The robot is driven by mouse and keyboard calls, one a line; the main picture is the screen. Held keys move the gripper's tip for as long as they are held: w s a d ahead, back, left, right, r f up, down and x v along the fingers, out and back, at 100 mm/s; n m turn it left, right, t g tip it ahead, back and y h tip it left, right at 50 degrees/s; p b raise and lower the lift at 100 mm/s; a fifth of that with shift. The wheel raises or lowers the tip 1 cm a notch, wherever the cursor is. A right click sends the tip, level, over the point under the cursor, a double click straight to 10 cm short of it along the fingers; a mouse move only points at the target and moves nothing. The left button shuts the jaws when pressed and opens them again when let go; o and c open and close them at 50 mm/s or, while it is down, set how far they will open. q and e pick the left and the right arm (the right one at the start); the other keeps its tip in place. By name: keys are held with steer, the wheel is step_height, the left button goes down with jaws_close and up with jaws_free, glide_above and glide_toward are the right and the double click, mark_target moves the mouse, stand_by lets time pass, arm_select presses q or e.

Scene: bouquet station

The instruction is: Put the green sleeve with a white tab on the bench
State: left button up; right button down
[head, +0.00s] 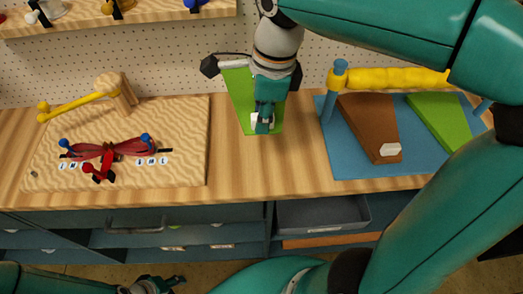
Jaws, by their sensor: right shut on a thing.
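The green sleeve (240,100) is a flat, tapered piece at the middle of the bench (230,165). Its white tab (254,118) shows near its lower, narrower end. My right gripper (263,125) points down and is shut on the sleeve at the tab, hiding part of both. The sleeve overlaps the bench top and the pegboard in the head view; I cannot tell whether it touches the bench. My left gripper (158,285) is low at the bottom edge, in front of the drawers, partly cut off; its jaws are unclear.
A blue rack (350,170) at right holds a brown sleeve (370,125) with a white tab and another green sleeve (440,122), under a yellow roller (390,78). A wooden board (190,170) at left carries a red bundle (110,152). Bench between them is clear.

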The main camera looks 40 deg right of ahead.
mark_target(275, 127)
steer(key=f, duration=1.2)
steer(key=shift+s+d, duration=0.25)
steer(key=shift+d, duration=0.05)
steer(key=shift+f+b, duration=0.3)
steer(key=shift+f, duration=2.1)
steer(key=c, duration=1.1)
jaws_free()
steer(key=shift+o, duration=0.2)
steer(key=shift+r, duration=0.1)
steer(key=r, duration=0.8)
steer(key=d+r, duration=0.1)
steer(key=r, duration=0.3)
steer(key=shift+s+d+p, duration=0.1)
steer(key=shift+s+p, duration=0.2)
steer(key=shift+s, duration=0.1)
